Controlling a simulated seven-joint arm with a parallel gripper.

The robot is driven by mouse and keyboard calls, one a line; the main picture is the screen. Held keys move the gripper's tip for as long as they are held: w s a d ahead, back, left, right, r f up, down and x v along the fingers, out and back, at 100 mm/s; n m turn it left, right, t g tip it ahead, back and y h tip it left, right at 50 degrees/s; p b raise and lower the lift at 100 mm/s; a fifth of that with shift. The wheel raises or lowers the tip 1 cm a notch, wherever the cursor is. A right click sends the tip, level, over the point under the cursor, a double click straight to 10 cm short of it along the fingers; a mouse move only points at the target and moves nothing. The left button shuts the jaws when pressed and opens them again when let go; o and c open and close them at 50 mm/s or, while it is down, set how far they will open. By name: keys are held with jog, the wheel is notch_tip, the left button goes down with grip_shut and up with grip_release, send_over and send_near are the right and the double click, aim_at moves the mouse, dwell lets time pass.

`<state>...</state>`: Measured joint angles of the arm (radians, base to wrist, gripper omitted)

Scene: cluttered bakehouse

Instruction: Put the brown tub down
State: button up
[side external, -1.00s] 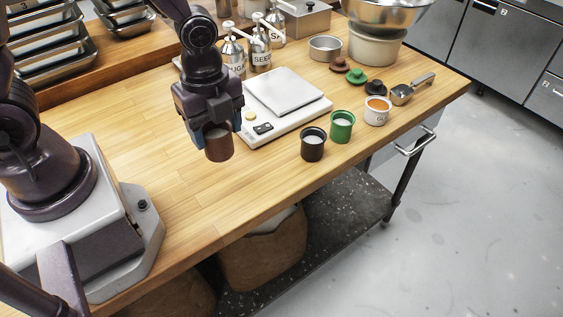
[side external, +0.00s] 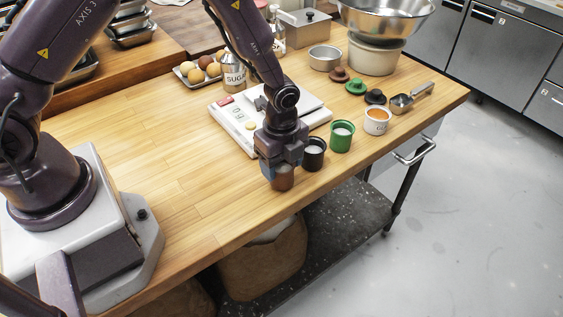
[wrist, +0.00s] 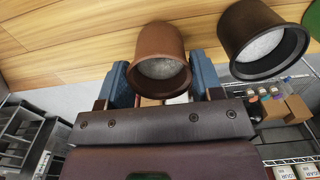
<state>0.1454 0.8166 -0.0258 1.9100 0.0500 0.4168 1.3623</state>
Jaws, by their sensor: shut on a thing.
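The brown tub (side external: 283,179) is upright between the fingers of my gripper (side external: 279,168), near the table's front edge. In the wrist view my gripper (wrist: 163,85) has its blue fingers on both sides of the brown tub (wrist: 160,50), with pale contents showing in its mouth. I cannot tell whether the tub's base touches the wood. The black tub (side external: 314,157) stands close to its right, with a small gap; it also shows in the wrist view (wrist: 262,40). The green tub (side external: 342,138) and a white tub with orange contents (side external: 377,122) continue the row.
Behind my gripper lies a white scale (side external: 235,125), partly hidden by my arm. Brown (side external: 339,75), green (side external: 355,87) and black (side external: 375,97) lids and a metal scoop (side external: 408,100) lie further back. The wood (side external: 170,170) to the left is clear.

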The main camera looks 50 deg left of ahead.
jog(key=shift+f, duration=0.2)
jog(key=shift+f, duration=0.15)
jog(key=o, duration=1)
jog(key=s+a+r+n+t, duration=0.1)
jog(key=s+a+r+n, duration=0.2)
jog(key=r, duration=1)
jog(key=s+a+r+n+t, duration=0.1)
jog(key=s+r+n+t, duration=0.3)
jog(key=r, duration=0.9)
jog(key=s+a+r+n, duration=0.2)
jog(key=s+r+n, duration=0.3)
jog(key=s+n, duration=0.6)
jog(key=shift+a+r+t, duration=0.15)
jog(key=shift+r+t, duration=0.15)
